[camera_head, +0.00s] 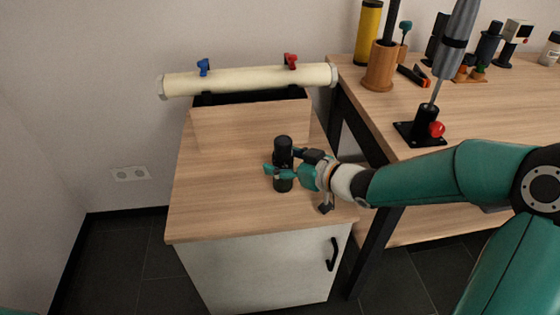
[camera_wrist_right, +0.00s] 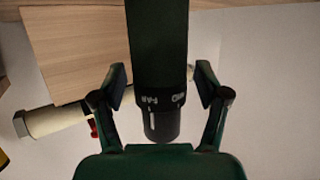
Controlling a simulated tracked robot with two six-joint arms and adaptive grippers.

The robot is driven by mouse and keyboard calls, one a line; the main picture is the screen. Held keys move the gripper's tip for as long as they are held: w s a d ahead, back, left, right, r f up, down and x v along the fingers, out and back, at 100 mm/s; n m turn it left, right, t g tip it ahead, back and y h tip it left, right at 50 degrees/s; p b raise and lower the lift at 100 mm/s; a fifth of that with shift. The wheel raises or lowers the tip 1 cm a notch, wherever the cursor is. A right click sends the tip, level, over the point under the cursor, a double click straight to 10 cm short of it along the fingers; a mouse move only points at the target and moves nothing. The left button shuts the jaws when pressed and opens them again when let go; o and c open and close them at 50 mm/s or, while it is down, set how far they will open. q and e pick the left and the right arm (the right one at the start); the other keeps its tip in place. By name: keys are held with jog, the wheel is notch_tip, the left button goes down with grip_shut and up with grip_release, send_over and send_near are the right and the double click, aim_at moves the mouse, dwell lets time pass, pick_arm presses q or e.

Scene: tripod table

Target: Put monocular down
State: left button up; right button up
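The monocular (camera_head: 283,150) is a black cylinder, upright over the wooden top of the low cabinet (camera_head: 205,212). Its lower end is at or very near the surface; I cannot tell whether it touches. My right gripper (camera_head: 284,171) reaches in from the right with its fingers on both sides of the monocular. In the right wrist view, the monocular (camera_wrist_right: 158,50) stands between the two finger pads (camera_wrist_right: 161,85), which sit close against its sides. The right gripper looks shut on it. My left gripper is not in view.
A cream tube (camera_head: 245,80) with blue and red clamps lies across a wooden box (camera_head: 250,125) behind the monocular. A small dark item (camera_head: 326,207) lies near the cabinet's right edge. The workbench (camera_head: 475,100) at right holds several tools. The cabinet top's left side is clear.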

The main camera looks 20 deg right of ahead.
jog(key=shift+r, duration=0.1)
jog(key=shift+s+d+r, duration=0.1)
jog(key=shift+s, duration=0.1)
jog(key=p+v, duration=0.4)
jog(key=v, duration=0.7)
jog(key=shift+s, duration=0.3)
